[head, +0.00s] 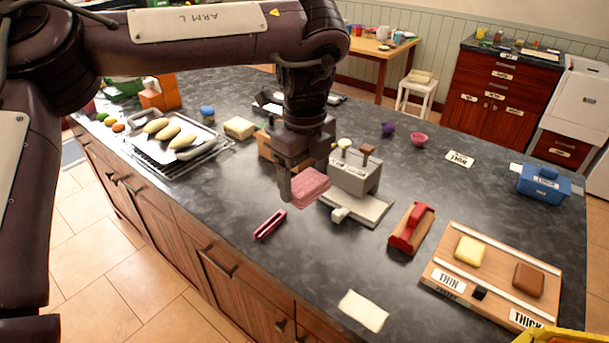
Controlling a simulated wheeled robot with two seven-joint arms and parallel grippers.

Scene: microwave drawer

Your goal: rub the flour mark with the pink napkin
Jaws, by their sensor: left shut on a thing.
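My left gripper (303,188) comes down from the upper left over the dark stone counter and is shut on the pink napkin (312,187). The napkin is a folded pink block below the fingers, beside the grey press-like device. It looks a little above the counter, though the exact gap cannot be told. A flat off-white patch (363,310) lies near the counter's front edge, to the lower right of the napkin. I cannot tell whether it is the flour mark or a pale cloth. My right gripper is not in view.
A grey device (354,175) stands just right of the napkin. A magenta tool (269,224), a red-handled wooden tool (410,228) and a THIN/THICK board (440,262) lie nearby. A tray of dough (205,135) is at left. Counter around the off-white patch is clear.

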